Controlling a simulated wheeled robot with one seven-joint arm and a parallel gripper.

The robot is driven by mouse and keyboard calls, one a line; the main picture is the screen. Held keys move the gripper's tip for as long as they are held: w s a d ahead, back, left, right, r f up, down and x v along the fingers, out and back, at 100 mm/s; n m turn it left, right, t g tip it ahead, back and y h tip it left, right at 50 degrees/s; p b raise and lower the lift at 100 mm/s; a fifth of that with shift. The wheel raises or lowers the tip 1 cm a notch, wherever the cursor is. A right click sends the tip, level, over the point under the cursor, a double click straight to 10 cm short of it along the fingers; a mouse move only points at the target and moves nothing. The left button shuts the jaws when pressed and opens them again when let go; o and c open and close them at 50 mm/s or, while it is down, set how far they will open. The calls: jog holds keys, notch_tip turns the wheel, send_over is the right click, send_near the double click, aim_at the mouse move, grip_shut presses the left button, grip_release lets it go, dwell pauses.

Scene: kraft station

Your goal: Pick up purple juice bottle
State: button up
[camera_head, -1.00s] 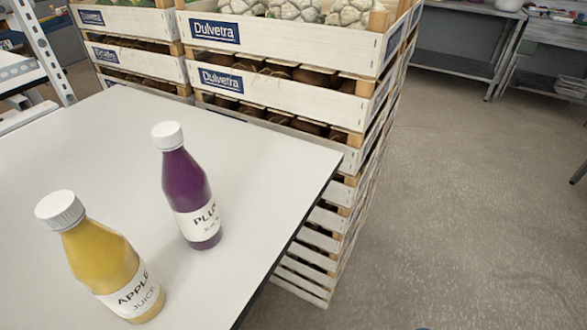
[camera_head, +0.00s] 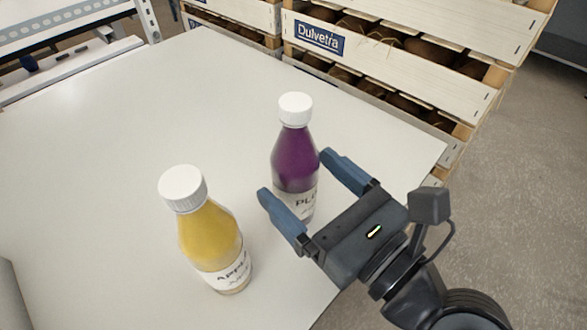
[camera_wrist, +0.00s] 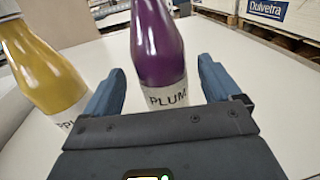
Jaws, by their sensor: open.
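The purple plum juice bottle (camera_head: 294,160) with a white cap stands upright on the white table. It also shows in the wrist view (camera_wrist: 158,50), where its cap is cut off by the top edge. My gripper (camera_head: 294,172) is open, with one blue finger on each side of the bottle's lower half in the head view. In the wrist view my gripper (camera_wrist: 160,85) has the bottle between its fingers, with a visible gap on each side. I cannot tell how far the bottle sits between the fingers. Part of its label is hidden by my gripper.
A yellow apple juice bottle (camera_head: 210,240) stands to the left, close to my left finger; it also shows in the wrist view (camera_wrist: 38,62). Stacked wooden crates (camera_head: 400,70) stand behind the table (camera_head: 110,130). The table is clear at the back left.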

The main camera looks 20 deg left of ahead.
jog(key=shift+f+x, duration=0.1)
jog(key=shift+x, duration=1.05)
jog(key=shift+f+x, duration=0.15)
jog(key=shift+x, duration=1)
jog(key=shift+w, duration=0.1)
jog(key=shift+c, duration=0.4)
jog(key=shift+d, duration=0.1)
jog(key=c, duration=1.2)
jog(key=shift+c, duration=0.6)
jog(key=shift+r+p, duration=0.15)
jog(key=shift+p, duration=0.15)
